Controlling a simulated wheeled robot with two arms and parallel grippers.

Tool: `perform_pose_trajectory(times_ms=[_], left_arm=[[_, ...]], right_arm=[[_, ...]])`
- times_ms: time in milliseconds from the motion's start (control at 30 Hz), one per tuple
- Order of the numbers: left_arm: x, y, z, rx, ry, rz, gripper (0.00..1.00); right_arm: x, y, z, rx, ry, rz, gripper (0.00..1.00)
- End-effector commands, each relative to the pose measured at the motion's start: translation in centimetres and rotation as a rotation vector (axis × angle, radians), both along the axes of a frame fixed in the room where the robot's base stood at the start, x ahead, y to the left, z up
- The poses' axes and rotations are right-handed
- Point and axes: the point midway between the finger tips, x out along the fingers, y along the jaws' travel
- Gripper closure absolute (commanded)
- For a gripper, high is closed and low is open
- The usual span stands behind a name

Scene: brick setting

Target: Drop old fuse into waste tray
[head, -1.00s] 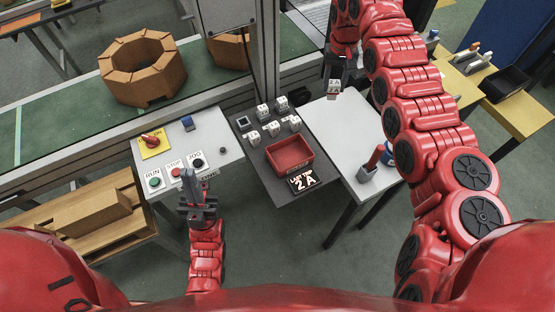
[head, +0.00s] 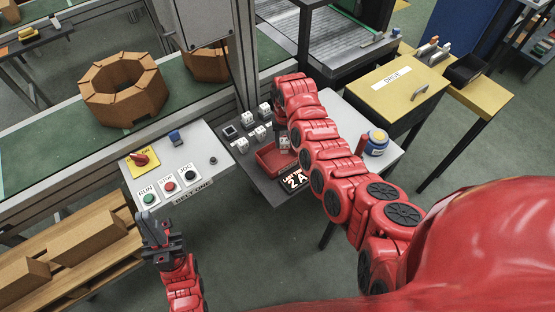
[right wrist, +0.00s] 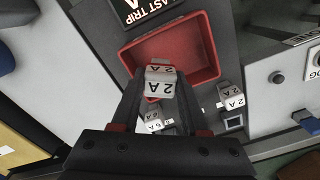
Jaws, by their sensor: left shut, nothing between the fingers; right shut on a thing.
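The old fuse, a white block marked "2 A" (right wrist: 159,84), is held between the fingertips of my right gripper (right wrist: 158,92). In the head view the fuse (head: 284,143) shows over the red waste tray (head: 266,164), partly behind my arm. In the right wrist view the tray (right wrist: 204,50) lies below and beyond the fuse; its visible floor looks empty. The gap between fuse and tray floor is hard to judge. My left gripper (head: 162,240) is shut and empty, in front of the switch panel.
Several white fuses (head: 260,132) stand on the dark panel beside the tray. A "LAST TRIP 2 A" display (head: 294,180) sits in front of it. The button panel (head: 195,143) is at left. A jar (head: 376,143) and yellow lidded box (head: 398,90) are at right.

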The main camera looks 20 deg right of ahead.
Motion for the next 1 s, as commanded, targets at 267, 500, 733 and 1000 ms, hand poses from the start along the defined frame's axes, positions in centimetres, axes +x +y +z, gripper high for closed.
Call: perform_pose_trajectory(times_ms=[267, 500, 733, 1000], left_arm=[[0.0, 0.0, -2.1, 0.000, 0.000, 0.000, 1.00], [0.0, 0.0, -2.0, 0.000, 0.000, 0.000, 1.00], [0.0, 0.0, -2.0, 0.000, 0.000, 0.000, 1.00], [0.0, 0.0, -2.0, 0.000, 0.000, 0.000, 1.00]], right_arm=[[0.0, 0.0, -3.4, 0.000, 0.001, -0.001, 1.00], [0.0, 0.0, -3.4, 0.000, 0.000, -0.001, 1.00], [0.0, 0.0, -3.4, 0.001, -0.001, -0.001, 0.25], [0.0, 0.0, -3.4, 0.001, -0.001, -0.001, 0.21]])
